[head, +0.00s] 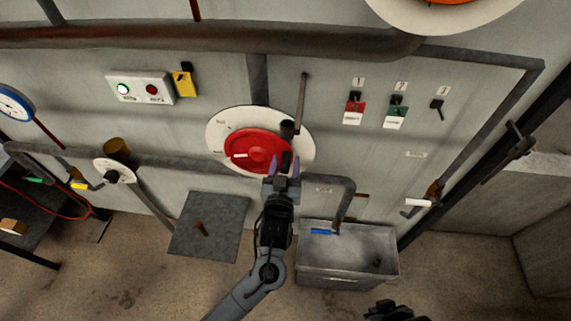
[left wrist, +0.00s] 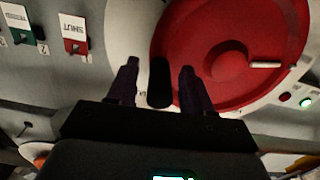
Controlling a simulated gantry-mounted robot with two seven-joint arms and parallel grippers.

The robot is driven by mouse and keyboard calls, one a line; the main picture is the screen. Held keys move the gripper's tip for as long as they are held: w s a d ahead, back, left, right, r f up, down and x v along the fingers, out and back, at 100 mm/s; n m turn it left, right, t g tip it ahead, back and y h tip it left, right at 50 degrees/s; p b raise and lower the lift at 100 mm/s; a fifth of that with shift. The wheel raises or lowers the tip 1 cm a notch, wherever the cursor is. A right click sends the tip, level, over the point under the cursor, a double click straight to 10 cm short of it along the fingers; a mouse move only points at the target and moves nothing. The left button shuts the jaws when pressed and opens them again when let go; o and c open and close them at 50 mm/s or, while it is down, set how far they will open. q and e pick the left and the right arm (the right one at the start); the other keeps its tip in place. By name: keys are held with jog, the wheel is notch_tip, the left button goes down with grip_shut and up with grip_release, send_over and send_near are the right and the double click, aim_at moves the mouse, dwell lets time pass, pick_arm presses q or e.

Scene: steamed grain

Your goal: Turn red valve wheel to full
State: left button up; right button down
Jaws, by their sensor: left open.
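The red valve wheel (head: 250,141) sits on a round white dial plate (head: 219,130) on the grey wall panel. A white pointer mark (head: 239,155) on the wheel points left; the dial's small lettering is too blurred to read. My left gripper (head: 283,163) is at the wheel's lower right edge, its purple fingers apart. In the left wrist view, a dark upright knob (left wrist: 160,82) stands between the open fingers, with visible gaps on both sides. The red wheel (left wrist: 225,35) fills the area behind it. Part of my right gripper (head: 393,311) shows at the bottom edge; its fingertips cannot be made out.
A grey lever (head: 301,103) stands just above the wheel's right side. Tagged switches (head: 354,108) are to the right, a button box (head: 140,88) to the left. A metal basin (head: 347,270) and a bent pipe (head: 345,190) lie below right.

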pick_arm(q)
grip_shut()
jog(key=shift+r, duration=0.15)
